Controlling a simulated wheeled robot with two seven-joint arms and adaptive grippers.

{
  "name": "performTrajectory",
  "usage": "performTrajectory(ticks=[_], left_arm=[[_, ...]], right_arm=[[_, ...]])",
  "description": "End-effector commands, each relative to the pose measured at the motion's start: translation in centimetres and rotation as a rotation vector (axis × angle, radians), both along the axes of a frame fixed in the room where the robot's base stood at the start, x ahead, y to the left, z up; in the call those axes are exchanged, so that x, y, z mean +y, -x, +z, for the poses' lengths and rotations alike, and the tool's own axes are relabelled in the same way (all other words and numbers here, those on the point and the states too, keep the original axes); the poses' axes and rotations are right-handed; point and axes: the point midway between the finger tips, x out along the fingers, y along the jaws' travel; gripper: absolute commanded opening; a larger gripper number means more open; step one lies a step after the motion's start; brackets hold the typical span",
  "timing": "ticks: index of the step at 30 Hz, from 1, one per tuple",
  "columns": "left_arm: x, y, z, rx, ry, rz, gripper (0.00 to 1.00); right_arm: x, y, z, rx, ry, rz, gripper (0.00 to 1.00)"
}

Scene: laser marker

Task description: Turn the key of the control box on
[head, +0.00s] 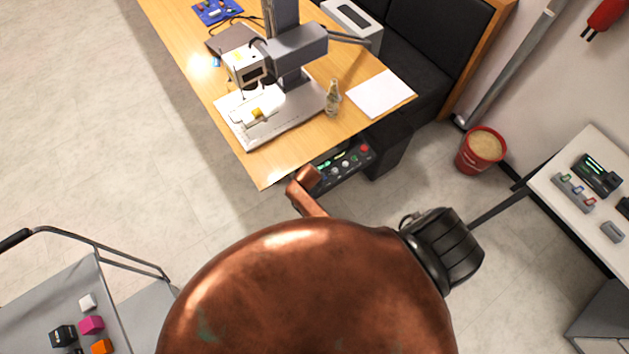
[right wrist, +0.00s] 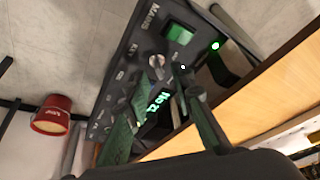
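The control box (head: 343,166) is a dark panel under the front edge of the wooden table in the head view. My left gripper is not in view.
The table (head: 180,45) carries a laser marker (head: 290,55), a small bottle (head: 333,98) and white paper (head: 381,93). The table edge (right wrist: 245,95) runs close beside my right gripper. A red bucket (head: 481,152) stands right. A grey cart (head: 60,305) stands lower left.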

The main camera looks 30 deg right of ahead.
Motion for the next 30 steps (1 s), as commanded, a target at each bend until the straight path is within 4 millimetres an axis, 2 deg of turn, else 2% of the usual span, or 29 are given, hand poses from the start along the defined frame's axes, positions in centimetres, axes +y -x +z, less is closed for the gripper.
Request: performTrajectory(ticks=[6,12,30], left_arm=[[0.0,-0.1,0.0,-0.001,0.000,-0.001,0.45],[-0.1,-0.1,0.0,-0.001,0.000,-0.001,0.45],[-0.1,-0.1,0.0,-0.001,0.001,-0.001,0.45]], right_arm=[[0.8,0.9,2.9,-0.002,-0.002,-0.002,0.22],[1.3,1.5,4.8,-0.001,0.000,-0.001,0.22],[1.3,1.7,5.3,0.001,0.001,-0.002,0.22]])
